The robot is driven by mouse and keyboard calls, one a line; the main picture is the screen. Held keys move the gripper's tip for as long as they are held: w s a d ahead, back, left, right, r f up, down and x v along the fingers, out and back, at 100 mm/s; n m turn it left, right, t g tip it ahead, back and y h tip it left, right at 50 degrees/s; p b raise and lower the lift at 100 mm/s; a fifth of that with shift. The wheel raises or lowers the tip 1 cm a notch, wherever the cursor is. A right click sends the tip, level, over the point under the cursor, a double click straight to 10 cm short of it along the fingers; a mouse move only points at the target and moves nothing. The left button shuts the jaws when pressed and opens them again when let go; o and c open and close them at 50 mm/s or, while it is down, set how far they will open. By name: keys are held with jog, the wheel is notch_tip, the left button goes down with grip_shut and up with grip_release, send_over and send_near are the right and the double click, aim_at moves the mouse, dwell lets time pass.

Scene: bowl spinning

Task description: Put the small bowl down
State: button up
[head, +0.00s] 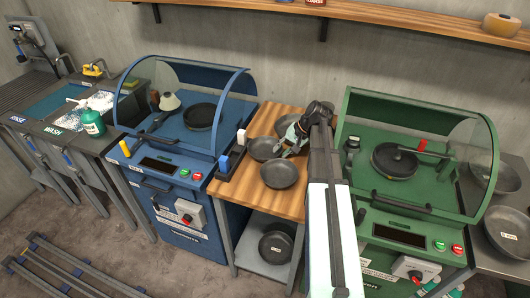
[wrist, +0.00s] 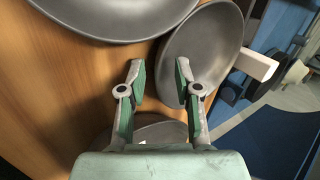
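My gripper (head: 291,147) is over the wooden table, among several dark grey bowls. In the wrist view my gripper (wrist: 160,80) has its two fingers apart with nothing clamped between them. A bowl (head: 262,149) lies on the left side of the table; it also shows in the wrist view (wrist: 212,45), with its near rim between the fingers in the picture. I cannot tell if a finger touches it. A front bowl (head: 280,174) looks slightly larger and shows in the wrist view (wrist: 115,12). Another bowl (head: 285,123) is behind, partly hidden by my gripper.
A blue machine (head: 188,140) with a clear hood stands left, a green machine (head: 405,190) right. Each has a dark bowl inside. More bowls sit on the lower shelf (head: 262,266). The table's front strip is clear.

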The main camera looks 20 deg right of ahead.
grip_shut()
